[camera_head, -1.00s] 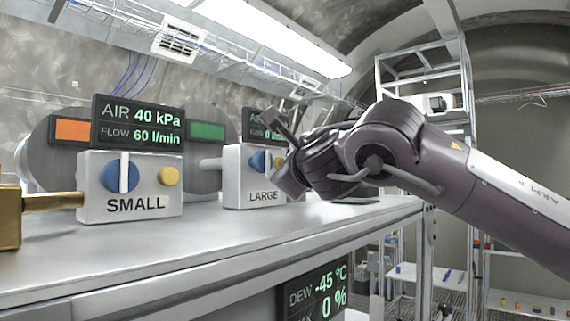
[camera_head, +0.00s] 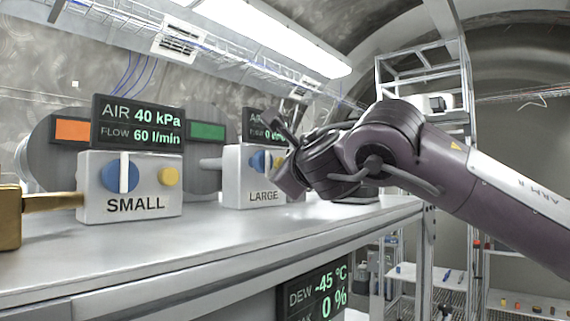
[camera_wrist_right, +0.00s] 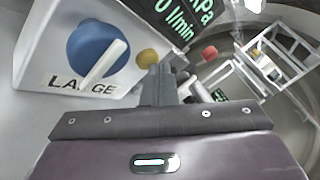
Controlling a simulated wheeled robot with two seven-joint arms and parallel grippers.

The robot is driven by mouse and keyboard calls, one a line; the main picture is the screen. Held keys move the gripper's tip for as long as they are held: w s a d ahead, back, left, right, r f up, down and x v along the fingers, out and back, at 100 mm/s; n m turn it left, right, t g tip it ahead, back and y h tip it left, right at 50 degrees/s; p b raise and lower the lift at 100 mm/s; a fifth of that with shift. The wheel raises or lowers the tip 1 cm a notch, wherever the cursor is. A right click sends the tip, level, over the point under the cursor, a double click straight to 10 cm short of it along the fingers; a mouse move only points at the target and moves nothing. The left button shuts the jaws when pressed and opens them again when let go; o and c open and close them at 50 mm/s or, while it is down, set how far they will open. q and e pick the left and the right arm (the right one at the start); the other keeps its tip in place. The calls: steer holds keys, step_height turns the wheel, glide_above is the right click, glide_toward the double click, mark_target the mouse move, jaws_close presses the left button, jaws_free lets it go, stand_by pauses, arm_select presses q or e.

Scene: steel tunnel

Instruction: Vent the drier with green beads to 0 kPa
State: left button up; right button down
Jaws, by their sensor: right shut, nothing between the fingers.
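The green bead window (camera_head: 207,131) is on the drum behind the LARGE valve box (camera_head: 238,185); a short pipe joins that drum and box. In the right wrist view, the LARGE box has a blue dial (camera_wrist_right: 97,50) with a white, slanted bar and a yellow button (camera_wrist_right: 147,58). Its display (camera_wrist_right: 180,17) is cropped; "kPa" and "0 l/min" show, but the pressure figure is unreadable. My right gripper (camera_wrist_right: 160,68) is shut and empty, its tips close beside the yellow button; contact cannot be told. In the head view my right arm partly covers the box. My left gripper is out of view.
The SMALL valve box (camera_head: 130,195) stands left, with its display (camera_head: 137,123) reading 40 kPa and 60 l/min. An orange window (camera_head: 71,130) is behind it. A brass fitting (camera_head: 50,203) joins its left side. The bench front (camera_head: 190,250) is clear. A red knob (camera_wrist_right: 210,52) lies beyond my gripper.

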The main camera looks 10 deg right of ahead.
stand_by(0.5)
steer(key=shift+s+d+f+b, duration=0.15)
steer(key=shift+s+d+b, duration=0.2)
steer(key=shift+s+b, duration=0.2)
steer(key=shift+s+d, duration=0.15)
steer(key=shift+d, duration=0.05)
steer(key=shift+s+d+b, duration=0.3)
steer(key=shift+s+b, duration=0.1)
steer(key=shift+b, duration=0.15)
steer(key=shift+s+d+b, duration=0.4)
steer(key=shift+s+d, duration=0.25)
steer(key=shift+s, duration=0.15)
steer(key=shift+s+d+b, duration=0.4)
steer(key=shift+s+d, duration=0.2)
steer(key=shift+s, duration=0.2)
